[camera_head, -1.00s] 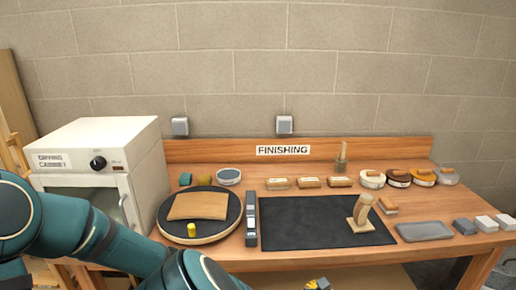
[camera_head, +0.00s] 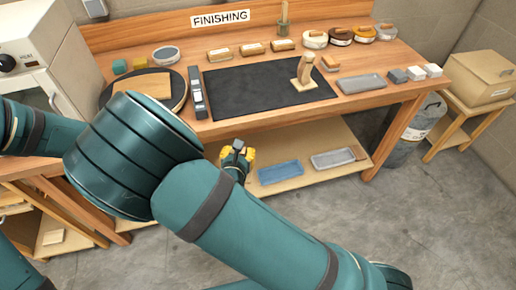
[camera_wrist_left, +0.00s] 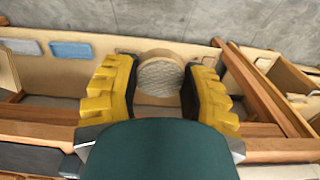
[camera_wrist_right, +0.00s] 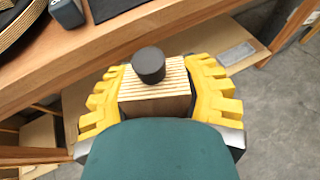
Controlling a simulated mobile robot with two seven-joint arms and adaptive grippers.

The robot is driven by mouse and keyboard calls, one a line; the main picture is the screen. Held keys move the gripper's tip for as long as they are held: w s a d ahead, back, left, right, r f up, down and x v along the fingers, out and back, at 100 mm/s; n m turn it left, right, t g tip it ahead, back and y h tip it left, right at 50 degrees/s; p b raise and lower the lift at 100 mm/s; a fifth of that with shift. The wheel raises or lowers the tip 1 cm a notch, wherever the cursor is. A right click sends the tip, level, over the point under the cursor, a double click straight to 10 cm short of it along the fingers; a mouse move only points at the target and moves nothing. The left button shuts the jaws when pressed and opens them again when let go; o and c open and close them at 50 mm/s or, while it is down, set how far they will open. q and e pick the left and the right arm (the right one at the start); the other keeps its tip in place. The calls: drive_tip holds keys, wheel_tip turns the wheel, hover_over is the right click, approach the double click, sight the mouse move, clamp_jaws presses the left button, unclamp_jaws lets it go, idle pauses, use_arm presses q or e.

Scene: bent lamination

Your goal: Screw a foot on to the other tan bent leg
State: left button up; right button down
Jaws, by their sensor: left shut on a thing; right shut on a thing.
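In the right wrist view my right gripper (camera_wrist_right: 160,90) is shut on a tan striped, laminated wooden piece (camera_wrist_right: 155,103). A short black round foot-like knob (camera_wrist_right: 149,65) sits on that piece. In the left wrist view my left gripper (camera_wrist_left: 158,90) is shut on a round tan piece with a grey textured face (camera_wrist_left: 160,76). A yellow-fingered gripper with something dark between its fingers shows in the head view before the lower shelf; I cannot tell surely which. A tan bent piece (camera_head: 305,70) stands on a pale base on the black mat (camera_head: 250,92).
Blue (camera_head: 280,172) and grey (camera_head: 338,158) trays lie on the lower shelf. My own arm crosses the head view's foreground.

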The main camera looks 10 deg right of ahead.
drive_tip(key=shift+w+a+f+n+t+y, duration=0.1)
drive_tip(key=shift+w+a+n+t+y, duration=0.1)
drive_tip(key=shift+a+n+y, duration=0.45)
drive_tip(key=shift+w+a+f+n+t+y, duration=0.1)
drive_tip(key=shift+a+n+t+y, duration=0.2)
drive_tip(key=shift+a, duration=0.55)
drive_tip(key=shift+s, duration=0.1)
use_arm(q)
drive_tip(key=w+d+r, duration=0.2)
drive_tip(key=d+r, duration=0.5)
drive_tip(key=d, duration=0.4)
drive_tip(key=w+d+r, duration=0.3)
drive_tip(key=d+r, duration=0.4)
drive_tip(key=d, duration=0.3)
drive_tip(key=shift+w+d+r+n, duration=0.15)
drive_tip(key=shift+w+d+n, duration=0.15)
drive_tip(key=shift+d+n, duration=0.1)
drive_tip(key=shift+f, duration=2.05)
drive_tip(key=shift+s, duration=0.15)
drive_tip(key=shift+f, duration=0.85)
drive_tip(key=shift+f, duration=0.55)
